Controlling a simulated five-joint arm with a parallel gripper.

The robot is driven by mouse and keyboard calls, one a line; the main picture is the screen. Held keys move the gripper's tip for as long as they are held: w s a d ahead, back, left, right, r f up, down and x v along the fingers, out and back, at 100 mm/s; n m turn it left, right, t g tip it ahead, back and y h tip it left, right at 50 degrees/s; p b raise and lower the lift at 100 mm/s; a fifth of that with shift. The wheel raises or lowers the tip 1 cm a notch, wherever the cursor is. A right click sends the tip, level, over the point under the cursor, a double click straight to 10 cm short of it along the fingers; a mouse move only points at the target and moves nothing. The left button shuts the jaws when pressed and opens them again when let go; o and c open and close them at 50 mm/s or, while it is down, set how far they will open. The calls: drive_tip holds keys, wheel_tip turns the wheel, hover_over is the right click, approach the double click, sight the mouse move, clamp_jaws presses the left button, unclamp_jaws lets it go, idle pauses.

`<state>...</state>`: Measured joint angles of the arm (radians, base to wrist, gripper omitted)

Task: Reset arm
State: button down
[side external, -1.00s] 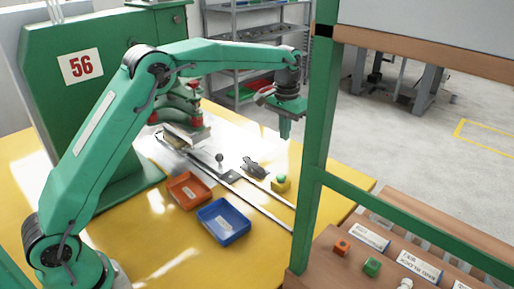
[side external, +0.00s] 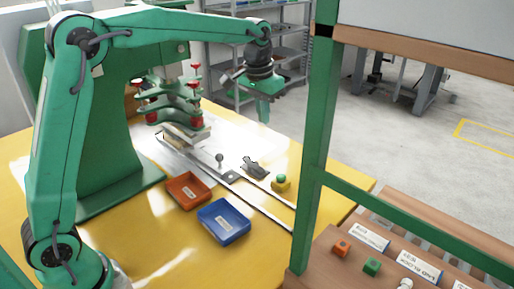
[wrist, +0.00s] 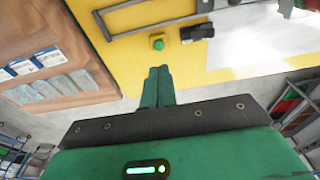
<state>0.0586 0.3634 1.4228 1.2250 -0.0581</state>
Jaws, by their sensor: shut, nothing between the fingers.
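My gripper (side external: 263,110) hangs from the end of my green arm, above the far side of the yellow table (side external: 120,262). Its fingers point down and are shut with nothing between them. It also shows in the wrist view (wrist: 158,72), with the two fingers side by side. The gripper is well clear of the table and touches nothing. My arm is raised, with its forearm stretched out to the right in the side view.
An orange tray (side external: 188,204) and a blue tray (side external: 240,235) lie on the table. Behind them stands a green welding machine with red-tipped clamps (side external: 170,105). A green button on a yellow box (side external: 281,184) sits near the rail. A green frame post (side external: 313,150) rises at right.

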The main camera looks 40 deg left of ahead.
drive_tip(key=s+a+r+t, duration=0.1)
drive_tip(key=s+r, duration=0.1)
drive_tip(key=s, duration=0.6)
drive_tip(key=s+a+r+t, duration=0.1)
drive_tip(key=s+r, duration=0.2)
drive_tip(key=s, duration=0.5)
drive_tip(key=s+f+t, duration=0.1)
drive_tip(key=s+f, duration=0.1)
drive_tip(key=s, duration=0.4)
drive_tip(key=s+a+f+t, duration=0.1)
drive_tip(key=s+f, duration=0.2)
drive_tip(key=s, duration=0.3)
drive_tip(key=shift+s+f, duration=0.25)
drive_tip(key=shift+s, duration=0.15)
